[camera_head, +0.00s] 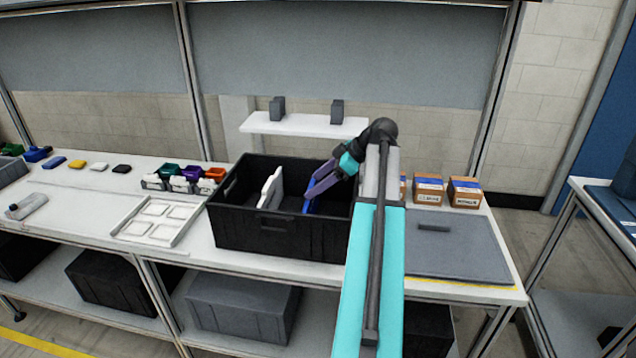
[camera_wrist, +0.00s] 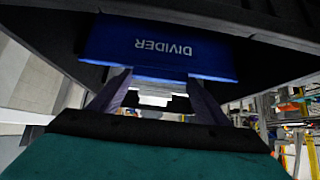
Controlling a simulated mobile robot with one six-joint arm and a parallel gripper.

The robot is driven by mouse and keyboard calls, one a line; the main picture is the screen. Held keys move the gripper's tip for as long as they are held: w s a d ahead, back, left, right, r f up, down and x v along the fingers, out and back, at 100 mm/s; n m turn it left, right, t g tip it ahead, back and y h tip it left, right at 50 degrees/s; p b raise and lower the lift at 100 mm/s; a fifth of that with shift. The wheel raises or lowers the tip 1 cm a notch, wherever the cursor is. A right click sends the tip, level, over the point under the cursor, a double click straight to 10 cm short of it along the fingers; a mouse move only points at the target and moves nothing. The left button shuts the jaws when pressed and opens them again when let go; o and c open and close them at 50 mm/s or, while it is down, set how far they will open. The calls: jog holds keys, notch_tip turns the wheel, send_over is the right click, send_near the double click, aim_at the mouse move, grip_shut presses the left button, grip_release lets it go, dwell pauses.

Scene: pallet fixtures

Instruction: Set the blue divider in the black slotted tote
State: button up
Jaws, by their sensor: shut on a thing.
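The black slotted tote (camera_head: 275,232) stands on the white bench, left of my arm. My gripper (camera_head: 309,198) reaches down inside it and is shut on the blue divider (camera_head: 307,206), of which only a narrow part shows in the head view. In the wrist view the blue divider (camera_wrist: 160,48) carries the word DIVIDER, and my gripper's fingertips (camera_wrist: 160,75) meet its near edge. A white divider (camera_head: 270,188) stands in the tote to the left of the blue one. Whether the blue divider sits in a slot is hidden by the tote wall.
A white compartment tray (camera_head: 158,222) and small coloured bins (camera_head: 182,178) lie left of the tote. A grey mat (camera_head: 455,248) and cardboard boxes (camera_head: 429,189) are to the right. A white shelf (camera_head: 300,126) stands behind the tote.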

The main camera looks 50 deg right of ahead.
jog(key=o, duration=1.6)
jog(key=shift+s+r, duration=0.1)
jog(key=b+v, duration=0.2)
jog(key=v, duration=1.1)
jog(key=shift+s+d+r, duration=0.15)
jog(key=shift+r, duration=0.05)
